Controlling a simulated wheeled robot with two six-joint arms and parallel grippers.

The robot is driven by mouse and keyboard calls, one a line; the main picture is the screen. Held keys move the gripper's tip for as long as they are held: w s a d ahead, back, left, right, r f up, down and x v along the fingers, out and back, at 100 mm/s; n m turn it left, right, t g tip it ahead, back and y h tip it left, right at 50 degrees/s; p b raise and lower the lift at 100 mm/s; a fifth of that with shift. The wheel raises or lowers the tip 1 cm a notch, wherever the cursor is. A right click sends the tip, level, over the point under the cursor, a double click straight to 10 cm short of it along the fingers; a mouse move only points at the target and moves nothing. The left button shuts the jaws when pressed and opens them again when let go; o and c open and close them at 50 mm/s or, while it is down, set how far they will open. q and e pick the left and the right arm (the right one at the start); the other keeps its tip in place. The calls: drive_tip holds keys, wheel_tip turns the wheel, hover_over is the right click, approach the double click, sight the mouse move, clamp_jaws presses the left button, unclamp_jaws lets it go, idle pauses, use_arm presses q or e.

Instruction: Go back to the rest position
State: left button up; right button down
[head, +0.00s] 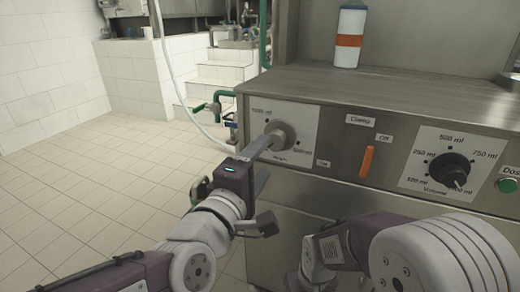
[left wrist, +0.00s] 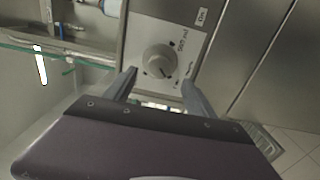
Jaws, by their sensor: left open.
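My left gripper (head: 262,162) is at the front of the steel cup filler, by the grey round knob (head: 281,134) on the left white dial plate. In the left wrist view, its two fingers (left wrist: 160,88) are apart and the knob (left wrist: 159,60) lies just beyond the fingertips, between their lines. Nothing is held. I cannot tell if a finger touches the knob. My right arm (head: 400,250) comes in at the lower right of the head view. Its gripper does not show clearly.
The filler front also has an orange clamp lever (head: 367,161), a black volume knob (head: 449,170) and a green button (head: 508,185). A white cup with orange and blue bands (head: 349,37) stands on the steel top. Green-handled pipes (head: 214,104) are behind. The tiled floor at left is clear.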

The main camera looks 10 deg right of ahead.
use_arm(q)
drive_tip(key=w+a+f+n+y+p, duration=0.1)
drive_tip(key=w+a+n+y+p, duration=0.1)
drive_tip(key=w+a+y, duration=0.35)
drive_tip(key=w+a+f+g+y+p, duration=0.2)
drive_tip(key=w+a+f+y+p, duration=0.1)
drive_tip(key=a+f, duration=1)
drive_tip(key=s+a+f+m+g+y, duration=0.1)
drive_tip(key=s+a+f+m+g, duration=0.65)
drive_tip(key=f, duration=0.45)
drive_tip(key=s+f+m+g, duration=0.4)
drive_tip(key=s+m+g, duration=0.15)
drive_tip(key=s, duration=0.65)
wheel_tip(320, 180, up, 38)
drive_tip(key=t+p, duration=0.1)
drive_tip(key=p, duration=3.7)
drive_tip(key=shift+a+p, duration=0.3)
drive_tip(key=shift+p, duration=0.1)
use_arm(e)
wheel_tip(320, 180, up, 44)
drive_tip(key=shift+r, duration=0.2)
